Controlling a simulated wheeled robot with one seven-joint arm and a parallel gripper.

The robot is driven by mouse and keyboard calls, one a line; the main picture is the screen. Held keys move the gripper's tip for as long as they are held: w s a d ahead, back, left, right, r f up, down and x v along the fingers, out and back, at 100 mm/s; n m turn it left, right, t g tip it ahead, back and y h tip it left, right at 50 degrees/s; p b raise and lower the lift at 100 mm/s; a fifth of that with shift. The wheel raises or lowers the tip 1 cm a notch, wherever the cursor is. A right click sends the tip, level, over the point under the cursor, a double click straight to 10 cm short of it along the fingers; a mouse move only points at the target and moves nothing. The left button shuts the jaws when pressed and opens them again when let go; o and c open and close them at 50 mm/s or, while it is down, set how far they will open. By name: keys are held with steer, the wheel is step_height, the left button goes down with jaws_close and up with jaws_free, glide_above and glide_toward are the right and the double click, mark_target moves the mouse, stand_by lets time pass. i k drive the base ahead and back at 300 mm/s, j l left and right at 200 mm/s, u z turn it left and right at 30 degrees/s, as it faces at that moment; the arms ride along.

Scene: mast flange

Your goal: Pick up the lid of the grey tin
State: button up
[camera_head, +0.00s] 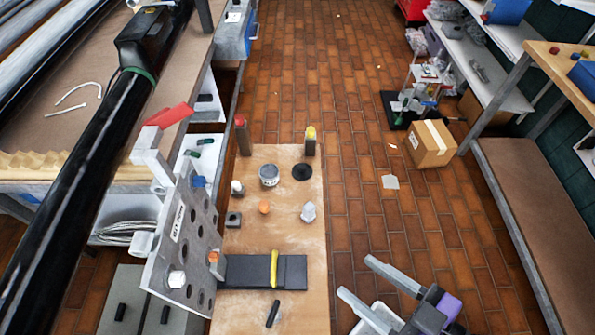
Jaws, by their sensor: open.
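The grey tin (269,175) stands upright at the far part of the wooden bench top. Its round top faces up; I cannot tell whether a lid sits on it. A flat black disc (302,172) lies just right of the tin, apart from it. My gripper (358,278) is at the lower right, past the bench's right edge. Its two grey fingers are spread apart with nothing between them, pointing up and left. It is well away from the tin, nearer the camera.
A grey plate with holes (182,240) stands left of the bench (292,215). Upright posts with red (242,135) and yellow (310,140) tops stand near the tin. A white faceted piece (308,212) and an orange cap (264,207) are nearer. A cardboard box (428,150) sits on the floor.

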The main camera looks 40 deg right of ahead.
mark_target(301, 171)
steer(key=k, duration=0.2)
steer(key=k+u, duration=0.25)
steer(key=u, duration=0.2)
steer(key=k+j+u, duration=0.1)
steer(key=u, duration=0.35)
steer(key=l+u, duration=0.45)
steer(key=l, duration=1.7)
steer(key=i+l, duration=0.15)
steer(key=l, duration=0.3)
